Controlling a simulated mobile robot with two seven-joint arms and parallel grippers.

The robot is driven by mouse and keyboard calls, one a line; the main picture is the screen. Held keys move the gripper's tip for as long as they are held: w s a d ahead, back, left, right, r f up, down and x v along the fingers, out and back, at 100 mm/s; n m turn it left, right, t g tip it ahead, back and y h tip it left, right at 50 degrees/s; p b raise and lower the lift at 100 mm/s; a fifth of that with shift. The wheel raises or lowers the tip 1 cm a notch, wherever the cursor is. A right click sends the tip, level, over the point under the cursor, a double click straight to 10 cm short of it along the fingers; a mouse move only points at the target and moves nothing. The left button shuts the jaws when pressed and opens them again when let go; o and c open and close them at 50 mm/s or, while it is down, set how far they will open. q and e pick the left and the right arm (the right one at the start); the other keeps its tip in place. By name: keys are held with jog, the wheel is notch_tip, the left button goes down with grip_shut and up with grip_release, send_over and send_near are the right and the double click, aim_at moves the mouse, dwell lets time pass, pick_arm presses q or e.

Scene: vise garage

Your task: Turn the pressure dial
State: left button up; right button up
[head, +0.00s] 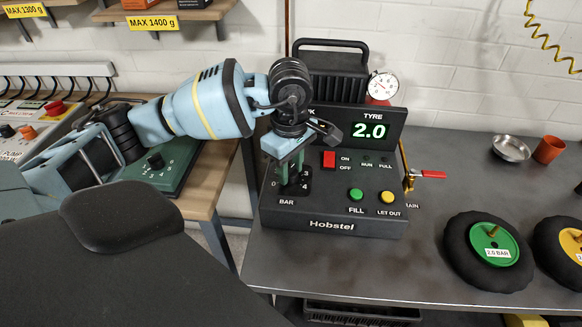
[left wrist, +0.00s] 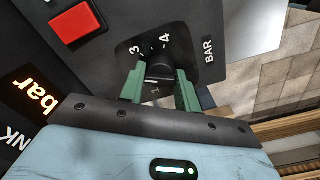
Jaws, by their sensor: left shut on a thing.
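The pressure dial (left wrist: 160,74) is a dark knob on the compressor's black sloped panel, labelled BAR, with numbers such as 3 and 4 around it in the left wrist view. My left gripper (left wrist: 160,88) has its green fingers on either side of the knob and is shut on it. In the head view the left gripper (head: 291,172) comes down over the dial at the panel's left side and hides most of it. The compressor (head: 335,224) is marked Hobstel, and its green tyre display (head: 369,131) reads 2.0. My right gripper is not in view.
A red switch (head: 329,159), a green FILL button (head: 356,194) and a yellow LET OUT button (head: 387,197) sit right of the dial. A red-handled valve (head: 428,174) is beside the compressor. Wheels (head: 488,251), a metal bowl (head: 511,148) and an orange cup (head: 548,150) stand at right.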

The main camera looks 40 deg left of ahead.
aim_at(290, 169)
pick_arm(q)
jog(key=shift+m, duration=0.4)
jog(key=o, duration=1)
jog(key=shift+c, duration=0.2)
jog(key=shift+r, duration=0.1)
notch_tip(290, 169, up, 8)
jog(key=shift+f, duration=0.15)
jog(key=shift+f, duration=0.1)
